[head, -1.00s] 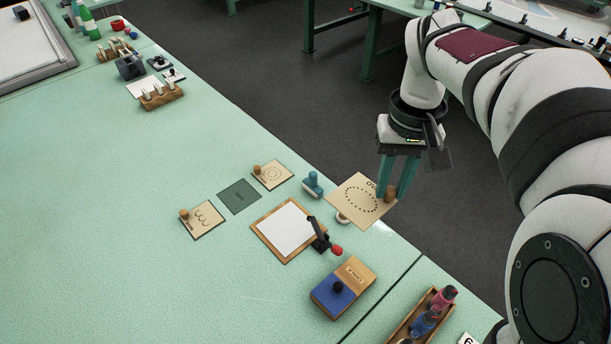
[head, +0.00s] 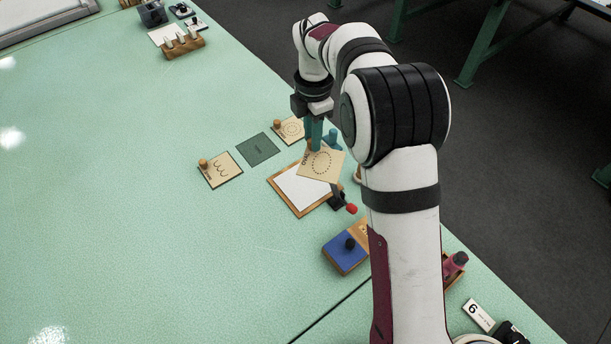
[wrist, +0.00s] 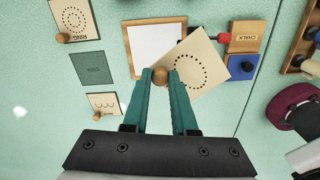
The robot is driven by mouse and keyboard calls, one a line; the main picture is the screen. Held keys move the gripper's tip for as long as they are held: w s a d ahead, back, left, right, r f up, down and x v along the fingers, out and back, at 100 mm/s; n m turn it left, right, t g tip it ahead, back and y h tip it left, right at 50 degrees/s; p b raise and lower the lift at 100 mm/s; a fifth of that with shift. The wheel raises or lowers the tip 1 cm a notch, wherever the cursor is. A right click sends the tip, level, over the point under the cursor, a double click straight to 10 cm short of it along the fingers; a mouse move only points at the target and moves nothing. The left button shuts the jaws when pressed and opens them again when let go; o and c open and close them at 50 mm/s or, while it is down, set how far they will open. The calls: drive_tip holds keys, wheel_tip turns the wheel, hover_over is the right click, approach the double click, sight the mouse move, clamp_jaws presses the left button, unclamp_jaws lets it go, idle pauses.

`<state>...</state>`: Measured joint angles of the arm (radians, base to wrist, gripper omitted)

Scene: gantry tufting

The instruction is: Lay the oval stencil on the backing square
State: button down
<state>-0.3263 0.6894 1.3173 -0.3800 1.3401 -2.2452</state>
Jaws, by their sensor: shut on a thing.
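The oval stencil (head: 322,168) is a tan card with a dotted oval and a wooden knob. My gripper (head: 314,148) is shut on that knob. The stencil also shows in the wrist view (wrist: 205,58), tilted against the frame's edges and covering its right side from there. It appears held above the table. The backing square (head: 297,190) is a white sheet in a wooden frame; it also shows in the wrist view (wrist: 150,45). A black clamp with a red tip (head: 350,209) sits at the frame's right side, partly hidden by the stencil in the wrist view.
A blue chalk block (head: 345,255) lies in front.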

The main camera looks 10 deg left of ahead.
drive_tip(key=a+f+n, duration=0.2)
drive_tip(key=n, duration=0.1)
drive_tip(key=a+f+n, duration=0.2)
drive_tip(key=f+n, duration=0.1)
drive_tip(key=n, duration=0.1)
drive_tip(key=a+f+n, duration=0.2)
drive_tip(key=f+n, duration=0.1)
drive_tip(key=shift+s+a+f+n, duration=0.1)
drive_tip(key=shift+f+n, duration=0.05)
drive_tip(key=shift+n, duration=0.25)
wheel_tip(320, 180, down, 5)
drive_tip(key=shift+r, duration=0.1)
drive_tip(key=shift+f, duration=0.2)
drive_tip(key=c, duration=0.7)
unclamp_jaws()
